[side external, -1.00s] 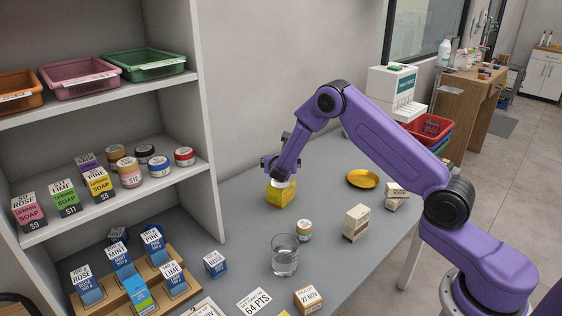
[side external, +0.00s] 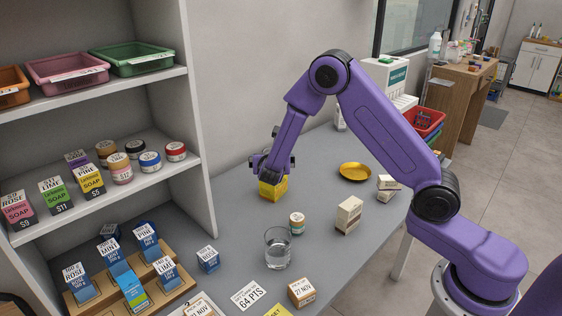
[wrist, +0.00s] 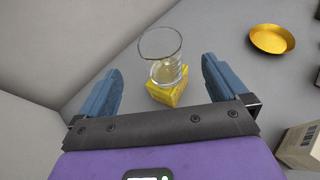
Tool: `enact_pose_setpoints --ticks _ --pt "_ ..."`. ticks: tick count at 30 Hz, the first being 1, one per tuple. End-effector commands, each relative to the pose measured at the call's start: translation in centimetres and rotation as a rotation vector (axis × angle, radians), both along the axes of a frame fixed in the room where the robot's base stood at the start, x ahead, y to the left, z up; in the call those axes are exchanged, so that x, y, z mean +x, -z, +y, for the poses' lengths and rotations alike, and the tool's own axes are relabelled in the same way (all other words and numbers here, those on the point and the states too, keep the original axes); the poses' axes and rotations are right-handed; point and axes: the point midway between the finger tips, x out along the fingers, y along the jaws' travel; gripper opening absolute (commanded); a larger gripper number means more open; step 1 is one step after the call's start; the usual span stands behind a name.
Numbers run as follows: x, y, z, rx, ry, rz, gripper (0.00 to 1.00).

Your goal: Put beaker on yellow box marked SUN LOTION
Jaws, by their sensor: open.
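The yellow box (side external: 273,189) sits on the grey counter near the back wall, and its lettering cannot be read. It also shows in the wrist view (wrist: 172,94). There a clear glass beaker (wrist: 162,48) appears upright on top of it. In the side view this beaker is hidden or too small to make out by my gripper (side external: 272,167), which is close above the box. In the wrist view my gripper (wrist: 161,70) is open, one blue finger on each side of the beaker, with visible gaps. A second glass vessel (side external: 278,250) with clear liquid stands nearer the front.
A small jar (side external: 297,223), a cream carton (side external: 348,215) and a gold dish (side external: 355,173) stand to the right of the box. A shelf unit (side external: 192,150) rises on the left. Blue boxes on a wooden rack (side external: 180,290) are at front left. Counter around the yellow box is clear.

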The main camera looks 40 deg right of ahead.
Motion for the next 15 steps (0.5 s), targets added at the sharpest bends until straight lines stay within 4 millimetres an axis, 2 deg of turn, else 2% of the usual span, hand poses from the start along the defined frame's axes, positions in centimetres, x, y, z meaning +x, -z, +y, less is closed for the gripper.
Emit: enact_pose_setpoints --ticks 8,11,15 --pt "-0.7 -0.6 0.4 0.025 0.02 -0.012 1.0" --pt "-2.3 -1.8 0.8 0.092 0.075 -0.038 1.0" --pt "-6.4 -3.7 1.7 0.255 0.2 -0.084 1.0"
